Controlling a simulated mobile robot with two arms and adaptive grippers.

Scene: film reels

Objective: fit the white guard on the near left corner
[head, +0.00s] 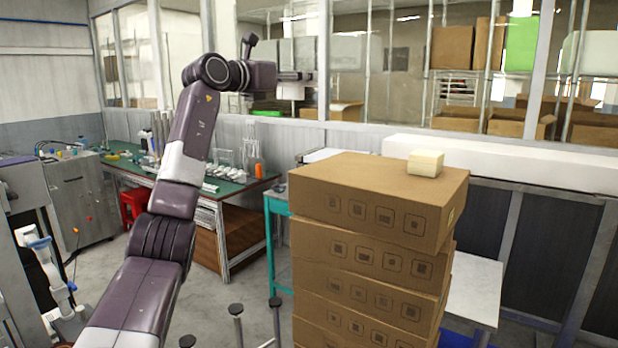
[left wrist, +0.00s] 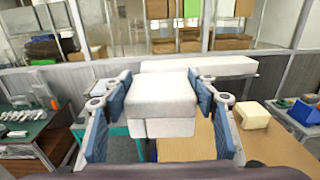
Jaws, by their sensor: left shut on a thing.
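The white guard (head: 291,91) is a pale, blocky piece held in my left gripper (head: 300,77), raised in the air above the level of the carton stack (head: 370,190). In the left wrist view, the white guard (left wrist: 163,97) sits between the two blue finger pads of my left gripper (left wrist: 163,82), with a lower part hanging beneath. The stack's near left corner (head: 291,176) is bare in the head view. A cream guard (head: 425,163) rests on the stack's top toward the far right; it also shows in the left wrist view (left wrist: 253,115). My right gripper is out of view.
A green-topped workbench (head: 230,184) with small items stands behind my arm at left. A long white box (head: 480,150) lies behind the stack along the windowed wall. A teal frame (head: 272,240) stands just left of the stack. The air above the stack is clear.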

